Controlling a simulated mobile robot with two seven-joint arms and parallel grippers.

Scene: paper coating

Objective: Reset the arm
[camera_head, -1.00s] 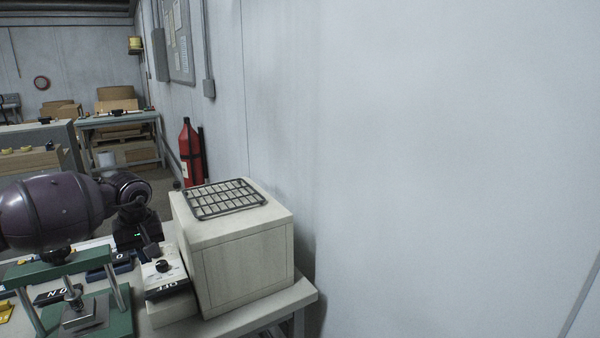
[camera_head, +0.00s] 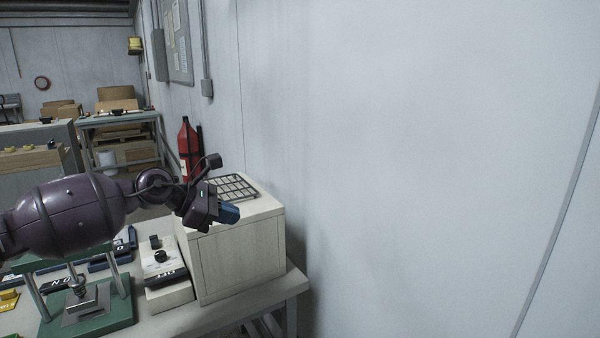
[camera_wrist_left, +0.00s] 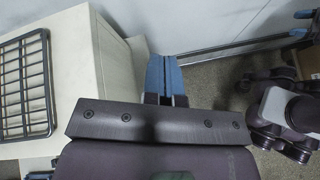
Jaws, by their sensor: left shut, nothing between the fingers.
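My left arm comes in from the left in the head view. Its gripper (camera_head: 228,214) is in front of the upper part of a pale box-shaped unit (camera_head: 242,262) with a dark wire rack (camera_head: 236,186) on top. The blue fingers are together and empty, pointing right; they also show in the left wrist view (camera_wrist_left: 162,75). In that view the rack (camera_wrist_left: 26,85) and the unit (camera_wrist_left: 92,60) are at the left, and the fingers extend beyond the unit's edge.
A control box (camera_head: 165,280) with a black knob and an OFF label stands beside the unit. A green press (camera_head: 110,312) is on the bench (camera_head: 215,318) at the left. A red fire extinguisher (camera_head: 188,140) is by the wall.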

